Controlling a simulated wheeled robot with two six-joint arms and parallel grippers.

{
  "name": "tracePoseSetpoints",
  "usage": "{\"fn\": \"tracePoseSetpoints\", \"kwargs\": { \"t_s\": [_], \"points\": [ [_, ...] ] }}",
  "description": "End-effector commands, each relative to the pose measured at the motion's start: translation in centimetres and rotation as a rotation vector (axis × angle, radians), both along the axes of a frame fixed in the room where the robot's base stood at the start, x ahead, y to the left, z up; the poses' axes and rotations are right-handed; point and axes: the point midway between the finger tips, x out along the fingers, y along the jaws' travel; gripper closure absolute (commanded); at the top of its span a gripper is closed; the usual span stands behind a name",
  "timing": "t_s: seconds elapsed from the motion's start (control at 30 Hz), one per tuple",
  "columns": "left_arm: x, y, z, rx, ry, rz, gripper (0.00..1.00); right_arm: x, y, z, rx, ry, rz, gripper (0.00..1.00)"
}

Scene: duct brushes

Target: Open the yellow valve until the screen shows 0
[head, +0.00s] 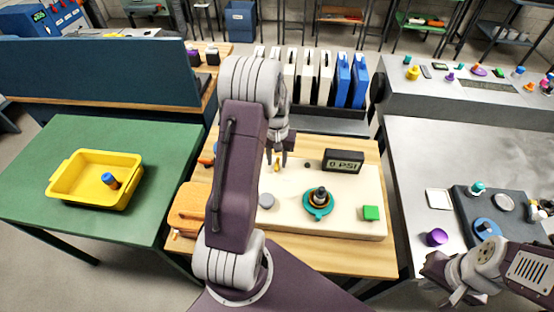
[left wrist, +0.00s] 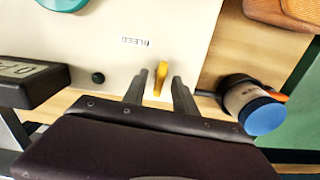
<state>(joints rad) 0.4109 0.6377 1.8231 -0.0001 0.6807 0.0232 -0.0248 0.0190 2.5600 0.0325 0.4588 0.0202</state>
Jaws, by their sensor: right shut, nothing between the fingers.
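The yellow valve (left wrist: 161,78) is a narrow lever on the cream panel (head: 350,205), beside a small printed label (left wrist: 134,42). In the head view it shows only as a small yellow bit (head: 276,167) below my left gripper (head: 278,158). In the left wrist view the fingers of my left gripper (left wrist: 158,84) stand open on either side of the lever, with a gap visible on each side. The black screen (head: 343,161) at the panel's back reads 0 PSI. My right gripper (head: 457,296) is shut and empty at the lower right, away from the panel.
A blue-capped cylinder (left wrist: 262,113) lies beside the panel. A yellow bin (head: 90,180) stands on the green table. My left arm hides part of the wooden table.

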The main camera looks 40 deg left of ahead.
Motion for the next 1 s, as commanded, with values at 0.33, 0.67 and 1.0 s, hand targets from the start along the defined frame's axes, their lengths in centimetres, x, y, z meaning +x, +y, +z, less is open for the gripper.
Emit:
{"fn": "tracePoseSetpoints", "kwargs": {
  "t_s": [0.33, 0.67, 1.0],
  "points": [
    [0.1, 0.1, 3.2, 0.003, -0.006, 0.0, 0.66, 0.0, 0.0, 0.2, 0.0, 0.0, 0.0, 1.0],
    [0.1, 0.0, 8.8, 0.001, -0.002, 0.0, 0.66, 0.0, 0.0, 0.5, 0.0, 0.0, 0.0, 1.0],
    [0.0, 0.0, 9.1, 0.0, 0.0, 0.0, 0.66, 0.0, 0.0, 0.5, 0.0, 0.0, 0.0, 1.0]
  ]
}}
